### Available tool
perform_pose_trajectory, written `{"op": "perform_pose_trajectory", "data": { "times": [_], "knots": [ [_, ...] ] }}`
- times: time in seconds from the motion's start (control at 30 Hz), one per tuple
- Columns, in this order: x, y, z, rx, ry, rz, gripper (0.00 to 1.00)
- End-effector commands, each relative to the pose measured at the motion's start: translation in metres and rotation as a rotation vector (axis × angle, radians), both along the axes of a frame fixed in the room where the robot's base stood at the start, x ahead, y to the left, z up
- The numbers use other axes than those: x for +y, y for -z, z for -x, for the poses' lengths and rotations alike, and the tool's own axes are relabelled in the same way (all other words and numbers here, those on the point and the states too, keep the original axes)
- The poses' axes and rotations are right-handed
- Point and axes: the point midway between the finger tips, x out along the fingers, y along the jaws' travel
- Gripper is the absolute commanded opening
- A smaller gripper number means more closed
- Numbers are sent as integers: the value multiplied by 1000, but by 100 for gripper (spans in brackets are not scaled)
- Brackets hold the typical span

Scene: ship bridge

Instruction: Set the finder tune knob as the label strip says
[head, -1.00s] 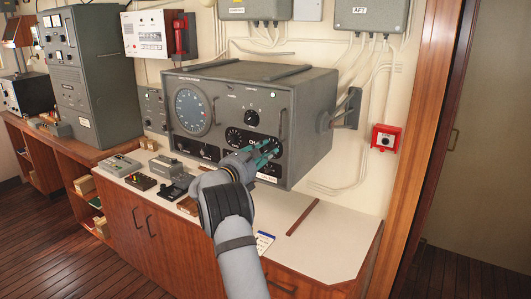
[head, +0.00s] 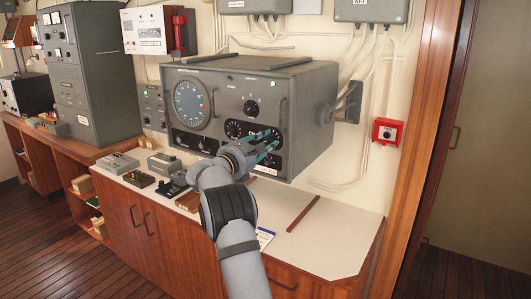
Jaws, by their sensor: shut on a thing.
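The grey finder cabinet (head: 300,110) is fixed to the wall above the counter, with a large round dial (head: 191,103) at the left of its front. A dark knob with white marks (head: 251,107) and a second dial knob (head: 233,129) show uncovered on its right half. My gripper (head: 270,147), with teal fingers, is at the lower right of the front. It is shut on a knob there, taken to be the finder tune knob, which the fingers mostly hide. The knob's pointer and the label strip's wording cannot be read.
Small boxes and a dark lever unit (head: 171,186) stand on the counter (head: 325,240) below the cabinet. A brown strip (head: 303,214) and a paper lie on it. A red wall box (head: 387,132) is at the right. The counter's right end is mostly clear.

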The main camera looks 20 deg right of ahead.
Motion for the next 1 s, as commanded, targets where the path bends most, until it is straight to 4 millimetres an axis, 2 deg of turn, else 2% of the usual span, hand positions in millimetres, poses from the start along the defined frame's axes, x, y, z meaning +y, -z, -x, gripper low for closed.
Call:
{"op": "perform_pose_trajectory", "data": {
  "times": [0.03,0.07,1.0],
  "knots": [
    [0,12,0,-35,1,-29,1],
    [0,12,0,-59,1,-45,1],
    [2,7,-2,-810,1,-527,1]
  ]
}}
